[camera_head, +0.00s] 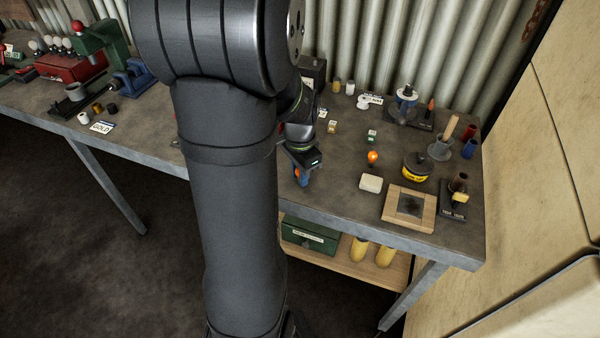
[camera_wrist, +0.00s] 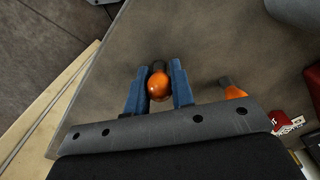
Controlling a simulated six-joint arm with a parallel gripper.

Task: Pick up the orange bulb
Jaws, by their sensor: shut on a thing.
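My gripper (camera_wrist: 157,75) has two blue fingers, closed on an orange bulb (camera_wrist: 158,86). The bulb is round and glossy with a dark base, and it sits between the fingers. In the head view my gripper (camera_head: 302,177) hangs near the bench's front edge, with a spot of orange between its fingers. Whether the bulb is clear of the bench is hard to tell. A second orange thing (camera_wrist: 236,92) with a dark stem lies to the right in the wrist view, partly cut off by my gripper. Another orange bulb (camera_head: 372,156) stands on the bench, right of my gripper.
A cream block (camera_head: 371,183), a wooden frame (camera_head: 409,207) and a yellow-black tin (camera_head: 416,167) stand to the right. A red object (camera_wrist: 313,82) shows at the wrist view's right edge. The bench (camera_head: 335,195) has bare room just right of my gripper. My arm hides its middle.

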